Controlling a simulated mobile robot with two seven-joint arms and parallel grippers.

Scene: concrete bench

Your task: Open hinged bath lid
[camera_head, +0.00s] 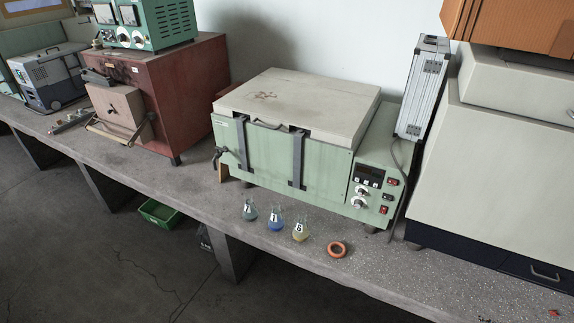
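The bath (265,157) is a pale green box standing on the concrete bench. Its cream hinged lid (320,98) lies flat and shut on top, with a reddish-brown stain on it. A small curved handle (267,125) sits at the lid's front edge. Two dark grey brackets run down the bath's front, the left bracket (243,145) and the right bracket (297,160). A control panel (368,180) with a display, knobs and red switches is at the right, and a tap (220,155) is at the left. Neither of my grippers shows.
A red-brown furnace (185,85) is at the left. A large cream machine (490,150) fills the right.

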